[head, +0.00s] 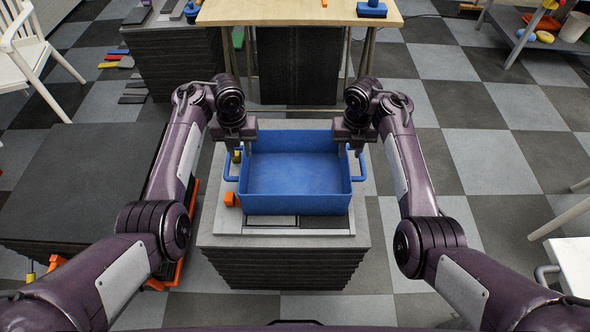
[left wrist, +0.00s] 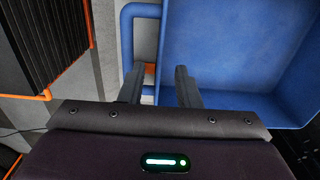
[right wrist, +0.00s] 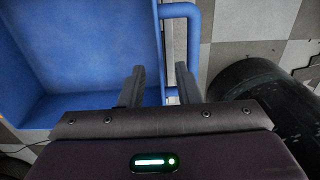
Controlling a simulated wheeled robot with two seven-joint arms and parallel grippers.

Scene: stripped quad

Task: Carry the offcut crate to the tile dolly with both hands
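The offcut crate (head: 295,205) is a blue open box with a loop handle on each side, and it looks empty. It sits level on a stack of dark tiles topped by a grey board. My left gripper (head: 241,150) is over its left side; in the left wrist view its fingers (left wrist: 160,88) are apart near the handle (left wrist: 127,45) and wall. My right gripper (head: 351,150) is over the right side, fingers (right wrist: 158,85) apart near the right handle (right wrist: 194,40). A low dark stack with orange edging, apparently the tile dolly (head: 70,185), stands at the left.
An orange block (head: 231,199) and a small yellow piece (head: 237,157) lie by the crate's left side. A wooden table (head: 290,12) stands behind, a white chair (head: 28,50) at upper left, a shelf (head: 540,45) at upper right.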

